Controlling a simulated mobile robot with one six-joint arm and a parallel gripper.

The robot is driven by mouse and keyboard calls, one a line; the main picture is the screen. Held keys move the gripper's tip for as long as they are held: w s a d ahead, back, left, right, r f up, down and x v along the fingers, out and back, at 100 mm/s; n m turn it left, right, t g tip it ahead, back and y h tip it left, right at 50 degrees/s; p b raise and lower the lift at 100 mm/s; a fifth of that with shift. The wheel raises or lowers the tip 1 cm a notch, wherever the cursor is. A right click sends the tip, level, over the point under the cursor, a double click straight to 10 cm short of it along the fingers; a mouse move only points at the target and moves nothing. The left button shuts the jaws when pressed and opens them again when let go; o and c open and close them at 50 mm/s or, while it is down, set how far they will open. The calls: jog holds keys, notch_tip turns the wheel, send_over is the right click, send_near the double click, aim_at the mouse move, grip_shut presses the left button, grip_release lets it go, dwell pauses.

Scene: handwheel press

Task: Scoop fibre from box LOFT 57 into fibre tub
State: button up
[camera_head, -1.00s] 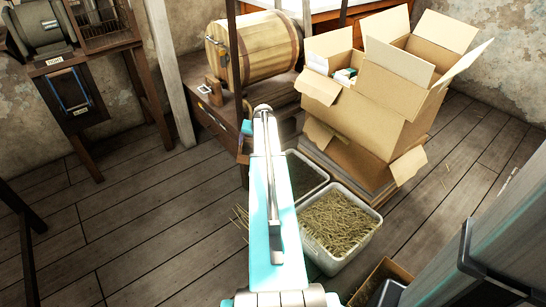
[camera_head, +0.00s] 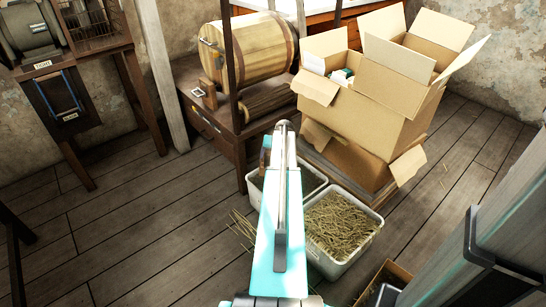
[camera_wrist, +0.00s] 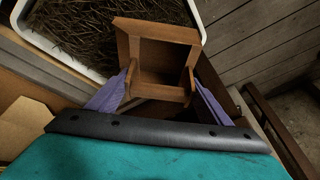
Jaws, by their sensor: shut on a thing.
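A brown wooden scoop (camera_wrist: 158,65) is gripped between the purple fingers of my gripper (camera_wrist: 160,97) in the wrist view. Its square tray looks empty. A sliver of the scoop (camera_head: 265,152) shows beside my arm in the head view. A pale-rimmed tub of dark brown fibre (camera_wrist: 120,25) lies beyond the scoop; the scoop overlaps its edge in the picture. In the head view this dark tub (camera_head: 313,178) is partly hidden by my arm. A tub of yellow straw (camera_head: 342,222) stands in front of it. I can read no LOFT 57 label.
A wooden barrel (camera_head: 250,50) rests on a brown stand (camera_head: 240,150) behind. A small open box (camera_head: 385,280) lies at lower right. The plank floor (camera_head: 150,225) at left is clear.

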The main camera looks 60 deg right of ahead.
aim_at(269, 152)
jog(key=shift+w+r, duration=0.1)
jog(key=shift+w+a+r+n+g+h, duration=0.15)
jog(key=shift+w+a+r+g+h, duration=0.2)
jog(key=shift+r, duration=0.2)
jog(key=shift+w+a+r+n+g+h, duration=0.15)
jog(key=shift+w+r+g+h, duration=0.1)
jog(key=shift+w+r+g, duration=0.25)
jog(key=shift+s, duration=0.1)
